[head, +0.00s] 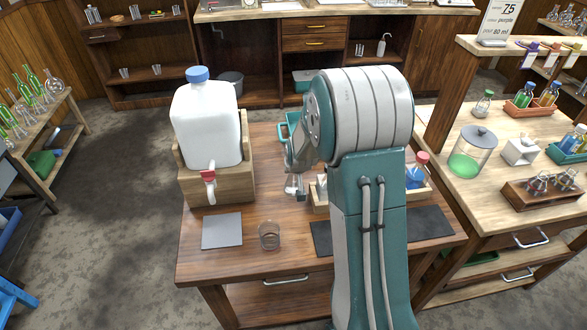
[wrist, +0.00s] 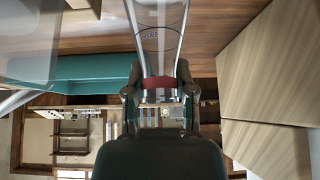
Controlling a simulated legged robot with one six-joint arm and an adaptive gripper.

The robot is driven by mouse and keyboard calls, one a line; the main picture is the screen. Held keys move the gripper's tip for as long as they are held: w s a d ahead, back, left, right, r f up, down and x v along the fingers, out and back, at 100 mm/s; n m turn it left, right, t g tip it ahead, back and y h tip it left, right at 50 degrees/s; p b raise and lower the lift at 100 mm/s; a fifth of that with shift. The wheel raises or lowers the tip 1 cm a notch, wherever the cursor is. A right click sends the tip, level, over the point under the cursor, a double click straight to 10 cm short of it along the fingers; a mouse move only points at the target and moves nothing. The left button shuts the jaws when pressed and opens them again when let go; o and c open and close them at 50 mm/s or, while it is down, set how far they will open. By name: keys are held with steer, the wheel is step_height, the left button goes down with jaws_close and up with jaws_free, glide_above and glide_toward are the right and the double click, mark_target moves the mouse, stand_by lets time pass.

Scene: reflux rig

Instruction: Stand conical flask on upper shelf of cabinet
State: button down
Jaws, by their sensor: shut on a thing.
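My gripper (wrist: 158,90) is shut on the conical flask (wrist: 158,45), a clear glass vessel. In the wrist view the fingers sit on either side of its neck, at a dark red band. In the head view the flask (head: 294,186) shows small below my gripper (head: 298,166), over the middle of the wooden table, partly hidden by my arm. I cannot tell whether its base touches anything. Wooden shelving (head: 152,73) stands against the back wall at left, with glassware on its levels; I cannot tell whether it is the cabinet.
A white carboy (head: 207,125) with a blue cap stands in a wooden stand left of my gripper. A small glass beaker (head: 269,236) and grey mat (head: 222,231) are in front. A blue bottle (head: 414,178) stands right of my arm. Open floor (head: 105,190) lies at left.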

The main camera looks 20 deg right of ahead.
steer(key=shift+c, duration=2.2)
jaws_free()
